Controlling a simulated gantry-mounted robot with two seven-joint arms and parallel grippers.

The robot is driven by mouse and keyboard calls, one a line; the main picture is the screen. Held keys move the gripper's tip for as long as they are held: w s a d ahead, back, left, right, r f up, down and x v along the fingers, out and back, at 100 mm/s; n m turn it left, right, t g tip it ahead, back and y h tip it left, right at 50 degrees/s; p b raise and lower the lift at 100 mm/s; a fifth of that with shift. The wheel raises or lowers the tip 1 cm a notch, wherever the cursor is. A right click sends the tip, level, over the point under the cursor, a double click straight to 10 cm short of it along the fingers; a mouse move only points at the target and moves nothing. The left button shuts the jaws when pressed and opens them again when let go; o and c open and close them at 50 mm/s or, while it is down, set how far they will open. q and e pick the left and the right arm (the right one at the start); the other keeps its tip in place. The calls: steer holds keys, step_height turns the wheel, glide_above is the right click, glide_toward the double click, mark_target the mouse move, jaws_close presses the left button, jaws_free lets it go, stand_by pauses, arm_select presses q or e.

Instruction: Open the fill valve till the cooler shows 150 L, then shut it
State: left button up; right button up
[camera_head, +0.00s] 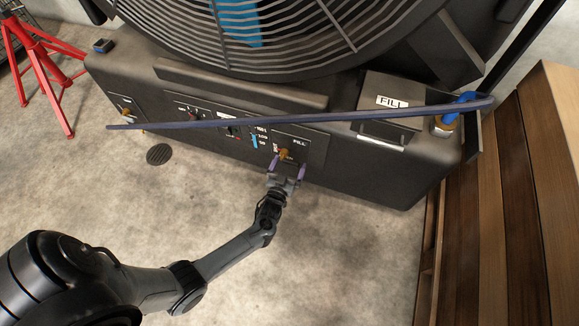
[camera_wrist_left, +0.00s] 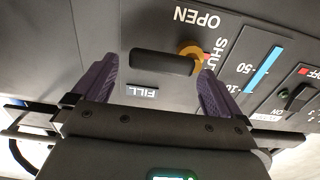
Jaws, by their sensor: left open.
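The fill valve has a brass hub (camera_head: 285,154) on the cooler's front panel (camera_head: 316,150). In the left wrist view its dark handle (camera_wrist_left: 150,62) sticks out sideways from the brass hub (camera_wrist_left: 192,52), beside the printed words OPEN and SHUT. I cannot tell which word the handle's position matches. The level gauge, with a blue bar (camera_wrist_left: 265,70), shows a level near its 100 mark; the exact value is unclear. My left gripper (camera_head: 287,168) is open at the valve, its purple fingers (camera_wrist_left: 155,85) on either side of the handle, apparently not gripping. My right gripper is out of view.
A FILL-labelled box (camera_head: 385,116) sits on top. A wooden crate (camera_head: 500,200) stands right, a red stand (camera_head: 38,65) left.

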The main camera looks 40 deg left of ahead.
arm_select(q)
steer(key=shift+w+a, duration=0.15)
steer(key=shift+w, duration=0.1)
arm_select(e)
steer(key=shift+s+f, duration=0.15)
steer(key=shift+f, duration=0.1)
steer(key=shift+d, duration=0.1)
